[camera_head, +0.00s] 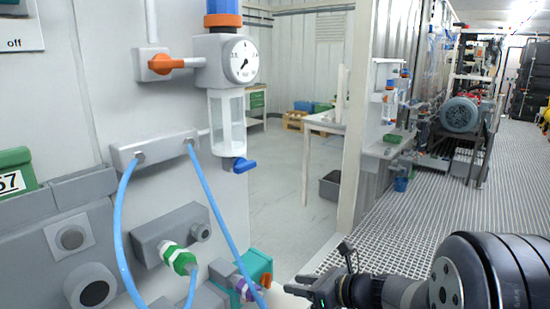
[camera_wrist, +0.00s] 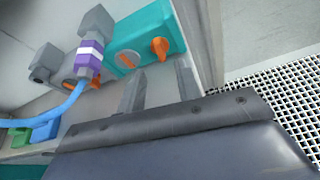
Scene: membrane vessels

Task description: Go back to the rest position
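My gripper (camera_head: 297,285) is at the bottom middle of the head view, to the right of the teal box (camera_head: 258,266). In the wrist view my gripper (camera_wrist: 158,90) shows two grey fingers standing apart with nothing between them. Beyond the fingers are the teal box (camera_wrist: 155,30) with its orange knobs (camera_wrist: 159,47) and a purple and white fitting (camera_wrist: 89,55) with a blue hose (camera_wrist: 45,119). The fingers appear apart from these parts.
The wall panel carries a pressure gauge (camera_head: 241,61), an orange-handled valve (camera_head: 165,64), a clear filter bowl (camera_head: 228,122) and a green and white connector (camera_head: 179,259). A white post (camera_head: 356,130) stands behind my gripper. The grated floor (camera_head: 450,185) to the right is largely clear.

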